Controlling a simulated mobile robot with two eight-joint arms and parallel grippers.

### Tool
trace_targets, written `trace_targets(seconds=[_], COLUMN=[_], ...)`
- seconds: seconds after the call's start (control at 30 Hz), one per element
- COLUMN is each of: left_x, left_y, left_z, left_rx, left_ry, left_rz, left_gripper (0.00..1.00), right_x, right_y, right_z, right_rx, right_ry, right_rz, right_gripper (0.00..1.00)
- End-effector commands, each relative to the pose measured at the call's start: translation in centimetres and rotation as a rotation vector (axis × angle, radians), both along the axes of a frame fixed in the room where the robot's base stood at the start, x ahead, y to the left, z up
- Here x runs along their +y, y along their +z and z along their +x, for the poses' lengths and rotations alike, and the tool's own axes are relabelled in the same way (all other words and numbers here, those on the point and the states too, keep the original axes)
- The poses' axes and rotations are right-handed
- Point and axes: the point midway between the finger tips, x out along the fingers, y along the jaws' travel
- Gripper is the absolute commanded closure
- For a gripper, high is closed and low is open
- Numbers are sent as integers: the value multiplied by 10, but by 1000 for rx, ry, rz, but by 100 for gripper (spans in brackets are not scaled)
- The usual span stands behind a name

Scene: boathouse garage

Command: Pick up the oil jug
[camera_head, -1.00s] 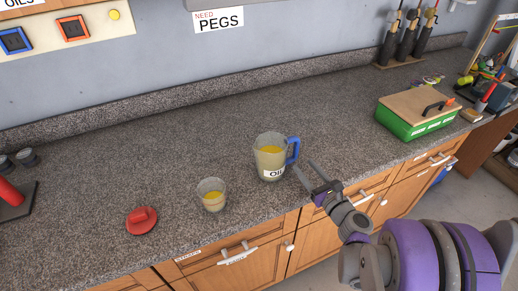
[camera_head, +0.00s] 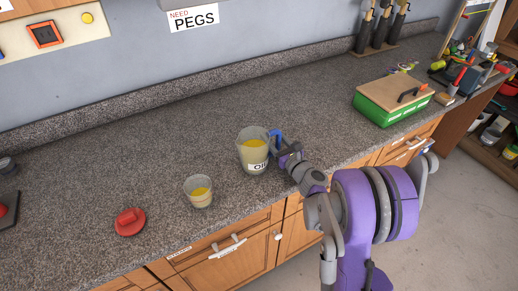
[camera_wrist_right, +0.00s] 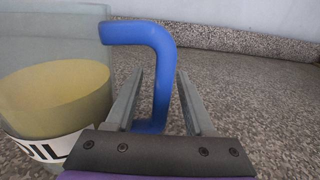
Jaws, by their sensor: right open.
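The oil jug (camera_head: 253,152) is a clear jug with yellow oil, a white label and a blue handle (camera_head: 276,141). It stands upright on the counter. In the right wrist view the jug (camera_wrist_right: 60,95) fills the left side, and its blue handle (camera_wrist_right: 160,75) rises between my open fingers. My right gripper (camera_wrist_right: 160,95) is open, with one finger on each side of the handle. In the head view my right gripper (camera_head: 279,148) is at the handle, its fingers partly hidden. My left gripper is not in view.
A clear cup with yellow liquid (camera_head: 199,192) stands left of the jug, and a red lid-like object (camera_head: 130,221) lies further left. A green box with a wooden top (camera_head: 393,100) stands to the right. The speckled counter (camera_head: 150,130) behind the jug is clear.

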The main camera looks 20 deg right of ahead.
Motion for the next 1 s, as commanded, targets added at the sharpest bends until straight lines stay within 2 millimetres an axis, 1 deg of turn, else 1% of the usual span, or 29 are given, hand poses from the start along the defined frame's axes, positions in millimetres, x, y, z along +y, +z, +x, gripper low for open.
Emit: trace_targets(seconds=[0.17, 0.2, 0.27, 0.3, 0.47, 0.5, 1.0], left_x=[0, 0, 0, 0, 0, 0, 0], left_y=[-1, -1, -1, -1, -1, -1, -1], left_z=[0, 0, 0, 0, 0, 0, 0], left_rx=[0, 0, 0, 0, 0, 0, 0], left_ry=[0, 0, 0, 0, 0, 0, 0], left_rz=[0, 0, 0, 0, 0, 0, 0], left_gripper=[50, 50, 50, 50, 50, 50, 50], right_x=[0, 0, 0, 0, 0, 0, 0], right_y=[-1, -1, -1, -1, -1, -1, -1], right_z=[0, 0, 0, 0, 0, 0, 0], right_rx=[1, 1, 1, 1, 1, 1, 1], right_ry=[-1, -1, -1, -1, -1, -1, -1], right_rz=[0, 0, 0, 0, -1, -1, -2], right_gripper=[46, 50, 61, 68, 97, 100, 100])
